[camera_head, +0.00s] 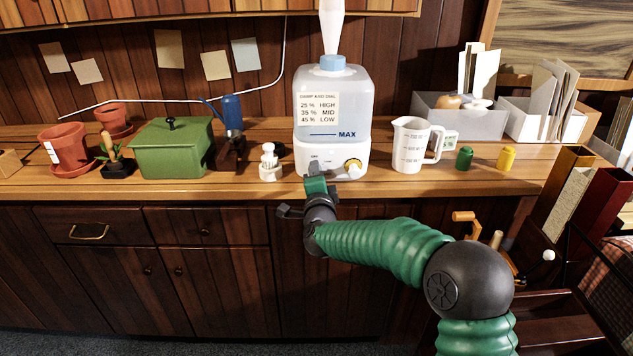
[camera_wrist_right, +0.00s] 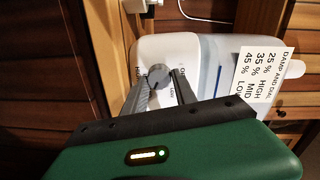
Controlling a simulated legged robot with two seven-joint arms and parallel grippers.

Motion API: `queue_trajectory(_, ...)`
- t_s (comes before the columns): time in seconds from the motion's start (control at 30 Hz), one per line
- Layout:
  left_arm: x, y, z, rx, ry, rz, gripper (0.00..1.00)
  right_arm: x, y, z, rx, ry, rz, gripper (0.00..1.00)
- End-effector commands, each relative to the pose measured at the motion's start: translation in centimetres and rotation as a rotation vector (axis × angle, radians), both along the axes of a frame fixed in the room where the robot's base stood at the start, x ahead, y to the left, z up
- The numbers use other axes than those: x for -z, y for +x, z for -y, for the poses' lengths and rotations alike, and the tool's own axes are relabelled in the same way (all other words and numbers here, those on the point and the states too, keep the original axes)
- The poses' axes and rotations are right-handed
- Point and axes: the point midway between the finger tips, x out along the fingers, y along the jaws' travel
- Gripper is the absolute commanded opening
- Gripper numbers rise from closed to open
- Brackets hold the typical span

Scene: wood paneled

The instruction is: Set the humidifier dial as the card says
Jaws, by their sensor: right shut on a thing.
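The white humidifier (camera_head: 300,160) stands on the counter with a clear tank marked MAX. Its card (camera_head: 318,108) reads "DAMP AND DIAL, 25 % HIGH, 35 % MID, 45 % LOW"; the card also shows sideways in the right wrist view (camera_wrist_right: 262,80). My right gripper (camera_head: 318,178) is at the lower front of the humidifier. In the right wrist view its fingers (camera_wrist_right: 162,85) are shut on a round grey knob (camera_wrist_right: 158,73); small lettering around it is too blurred to read. My left gripper is out of view.
A measuring jug (camera_head: 408,145) stands right of the humidifier, with a small white device with a greenish face (camera_head: 449,138) behind it, unreadable. Green (camera_head: 464,158) and yellow (camera_head: 506,158) pots stand farther right. A white stacked object (camera_head: 269,162) and green box (camera_head: 172,150) are left.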

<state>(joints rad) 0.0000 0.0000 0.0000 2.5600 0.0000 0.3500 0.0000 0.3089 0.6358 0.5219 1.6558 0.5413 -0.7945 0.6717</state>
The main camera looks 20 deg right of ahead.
Motion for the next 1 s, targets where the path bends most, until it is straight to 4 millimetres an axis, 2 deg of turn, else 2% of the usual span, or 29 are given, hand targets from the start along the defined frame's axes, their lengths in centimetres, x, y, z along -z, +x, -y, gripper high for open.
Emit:
queue_trajectory(0.03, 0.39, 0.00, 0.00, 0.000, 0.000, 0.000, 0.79, 0.94, -0.07, -0.26, -0.006, 0.017, -0.012, 0.00)
queue_trajectory(0.63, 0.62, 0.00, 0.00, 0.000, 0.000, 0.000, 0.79, 0.80, -0.06, -0.30, -0.008, 0.053, -0.002, 0.00)
queue_trajectory(0.67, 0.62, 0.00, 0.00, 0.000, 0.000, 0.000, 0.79, 0.81, -0.06, -0.31, -0.007, 0.053, -0.003, 0.37)
queue_trajectory(0.7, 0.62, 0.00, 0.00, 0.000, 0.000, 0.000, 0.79, 0.78, -0.05, -0.30, -0.008, 0.053, -0.002, 0.42)
queue_trajectory(0.8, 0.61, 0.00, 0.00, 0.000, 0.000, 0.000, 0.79, 0.60, -0.05, -0.26, -0.006, 0.052, 0.001, 0.55)
queue_trajectory(1.0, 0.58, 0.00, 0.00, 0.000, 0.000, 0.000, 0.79, 0.25, -0.11, -0.13, -0.003, 0.050, 0.007, 0.55)
